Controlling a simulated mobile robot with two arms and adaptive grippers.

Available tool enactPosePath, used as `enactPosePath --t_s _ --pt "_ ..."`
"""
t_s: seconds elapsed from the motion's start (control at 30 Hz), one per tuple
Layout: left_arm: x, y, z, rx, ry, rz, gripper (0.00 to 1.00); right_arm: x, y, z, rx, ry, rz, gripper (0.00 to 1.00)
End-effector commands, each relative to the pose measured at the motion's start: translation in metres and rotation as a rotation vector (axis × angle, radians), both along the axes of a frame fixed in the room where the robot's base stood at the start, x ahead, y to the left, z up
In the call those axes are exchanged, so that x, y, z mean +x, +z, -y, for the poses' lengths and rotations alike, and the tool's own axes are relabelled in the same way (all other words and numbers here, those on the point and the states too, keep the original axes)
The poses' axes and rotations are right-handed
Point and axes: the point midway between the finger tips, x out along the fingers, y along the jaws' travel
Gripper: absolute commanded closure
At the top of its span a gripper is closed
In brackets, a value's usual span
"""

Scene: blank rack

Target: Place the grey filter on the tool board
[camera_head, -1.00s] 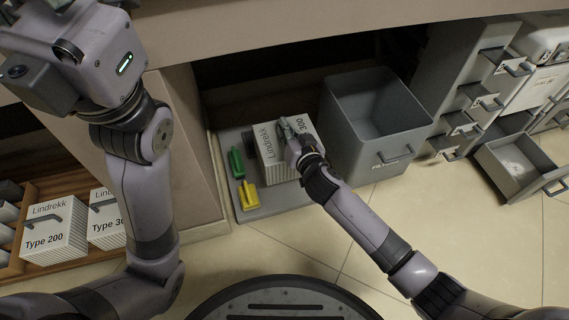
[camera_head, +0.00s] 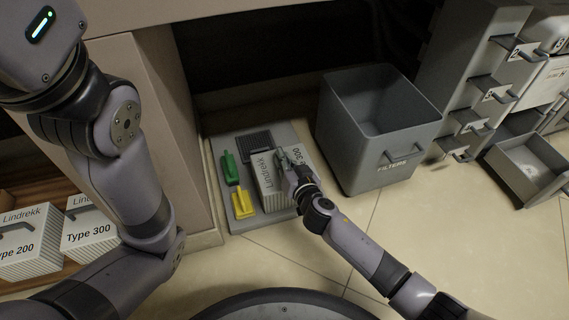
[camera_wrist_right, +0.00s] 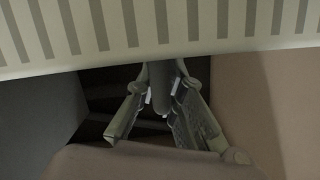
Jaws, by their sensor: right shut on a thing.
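My right gripper (camera_head: 287,160) is shut on the handle of a pale grey pleated filter block (camera_head: 273,188) marked Lindrekk and 300. The block is over the right front part of the grey tool board (camera_head: 297,130); I cannot tell whether it touches the board. In the right wrist view, the block's striped side (camera_wrist_right: 170,25) fills the top, and the gripper fingers (camera_wrist_right: 163,95) flank a dark grey handle bar. A dark grey ribbed square (camera_head: 256,143) shows on the board behind the block. My left gripper is out of frame.
A green tool (camera_head: 230,167) and a yellow tool (camera_head: 243,200) are on the board's left side. A grey FILTERS bin (camera_head: 355,150) stands right of it. More filter blocks (camera_head: 92,236) sit on a shelf at left. An open drawer (camera_head: 525,168) juts out at right.

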Motion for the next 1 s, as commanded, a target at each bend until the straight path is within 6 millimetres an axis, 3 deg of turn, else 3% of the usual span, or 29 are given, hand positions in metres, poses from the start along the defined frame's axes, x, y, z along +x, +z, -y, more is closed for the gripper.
enactPosePath --t_s 0.3,0.33,0.6,1.0 --pt "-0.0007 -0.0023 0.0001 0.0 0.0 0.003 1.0 0.0004 -0.001 -0.0006 0.001 0.0 0.003 1.0" --pt "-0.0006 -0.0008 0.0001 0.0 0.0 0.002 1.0 -0.0001 -0.0013 0.0001 -0.002 0.0 -0.001 0.89" --pt "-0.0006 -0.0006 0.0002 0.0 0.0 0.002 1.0 0.0 -0.0009 0.0002 -0.001 -0.001 0.0 0.71" --pt "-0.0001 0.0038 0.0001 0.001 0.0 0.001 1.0 0.0002 0.0034 0.0008 0.0 -0.001 0.0 0.71"
